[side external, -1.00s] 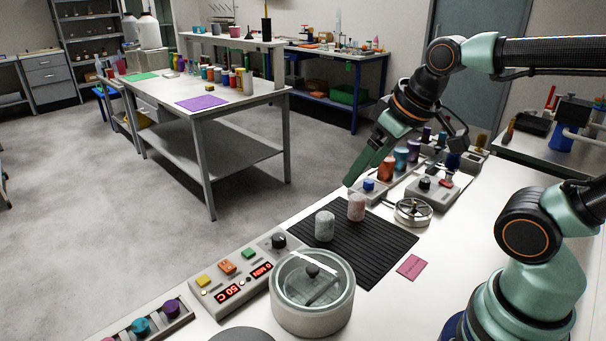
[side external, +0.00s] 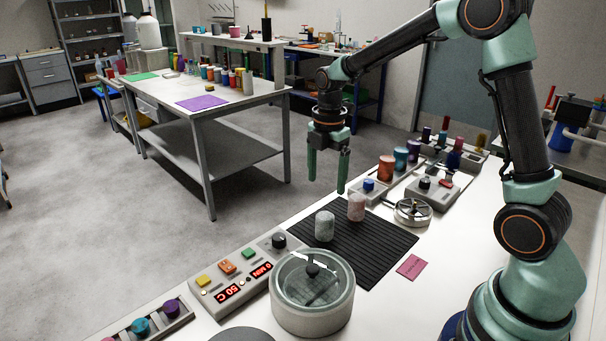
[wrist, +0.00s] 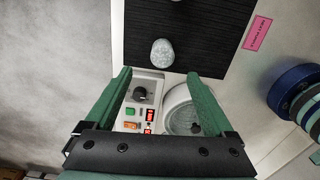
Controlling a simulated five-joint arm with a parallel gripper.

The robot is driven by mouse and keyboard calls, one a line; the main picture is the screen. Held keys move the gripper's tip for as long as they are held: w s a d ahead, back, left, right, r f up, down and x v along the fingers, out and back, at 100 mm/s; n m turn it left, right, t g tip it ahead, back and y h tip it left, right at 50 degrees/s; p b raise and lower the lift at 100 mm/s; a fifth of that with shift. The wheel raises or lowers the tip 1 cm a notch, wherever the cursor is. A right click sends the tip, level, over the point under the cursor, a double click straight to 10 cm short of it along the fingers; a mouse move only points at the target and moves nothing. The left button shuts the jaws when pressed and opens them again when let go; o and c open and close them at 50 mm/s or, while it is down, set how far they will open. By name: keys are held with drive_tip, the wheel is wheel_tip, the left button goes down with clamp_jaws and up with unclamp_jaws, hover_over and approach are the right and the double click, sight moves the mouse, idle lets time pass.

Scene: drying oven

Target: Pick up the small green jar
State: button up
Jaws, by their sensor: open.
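A small pale grey-green jar (side external: 324,226) stands upright on the ribbed black mat (side external: 378,258). It also shows in the wrist view (wrist: 162,53), just beyond my fingertips, where it looks whitish. A pale pink jar (side external: 357,207) stands behind it to the right on the same mat. My gripper (side external: 327,183) points down, open and empty, above the jars and apart from them. In the wrist view its two green fingers (wrist: 159,76) are spread wide with nothing between the tips.
A round glass-lidded pot (side external: 313,292) and a control panel (side external: 232,278) with knob and buttons stand in front of the mat. A metal ring stand (side external: 413,211) and a pink label (side external: 412,267) are to the right. Coloured jars (side external: 386,168) stand in a rack behind.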

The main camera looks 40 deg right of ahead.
sight(325, 216)
wheel_tip(325, 216, down, 7)
drive_tip(key=shift+f, duration=0.1)
drive_tip(key=shift+s+a+f, duration=0.1)
drive_tip(key=shift+f, duration=1.2)
drive_tip(key=shift+s+a+f, duration=0.1)
drive_tip(key=shift+f, duration=1.2)
clamp_jaws()
drive_tip(key=shift+r, duration=0.1)
